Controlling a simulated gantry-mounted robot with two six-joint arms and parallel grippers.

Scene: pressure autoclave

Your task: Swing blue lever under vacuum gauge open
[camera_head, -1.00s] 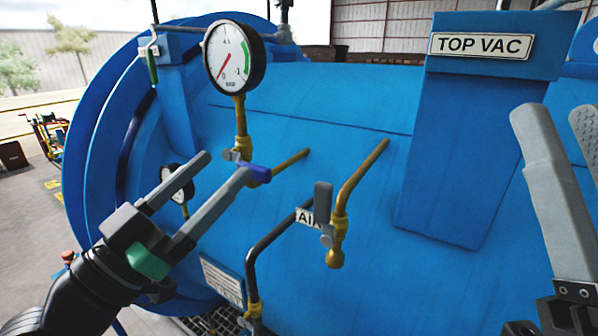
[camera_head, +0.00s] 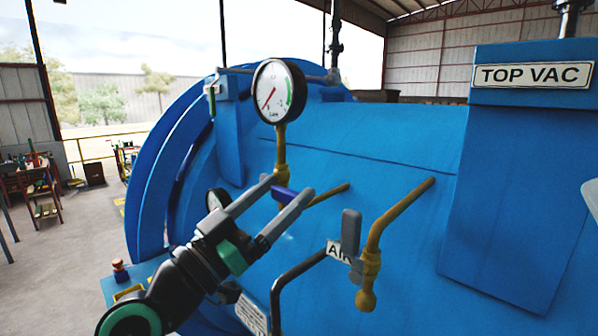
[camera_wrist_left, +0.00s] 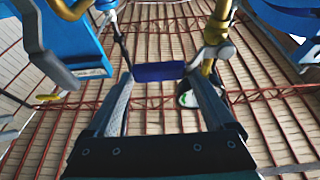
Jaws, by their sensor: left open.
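The vacuum gauge (camera_head: 279,91) is a round white dial on a brass pipe at the left of the blue vessel. Below it sits the short blue lever (camera_head: 284,194) on the brass valve. My left gripper (camera_head: 288,187) is open, with its fingertips around the lever. In the left wrist view the blue lever (camera_wrist_left: 159,72) lies crosswise between the fingertips (camera_wrist_left: 159,80), with gaps that look narrow; I cannot tell whether either finger touches it. Only a pale sliver of my right gripper (camera_head: 591,198) shows at the right edge, its jaw state hidden.
A grey-handled AIR valve (camera_head: 350,232) on a brass pipe stands right of the left gripper. A brass stub pipe (camera_head: 328,195) juts just beside the fingers. The TOP VAC box (camera_head: 515,170) is farther right. A smaller gauge (camera_head: 217,199) is partly hidden behind the left gripper.

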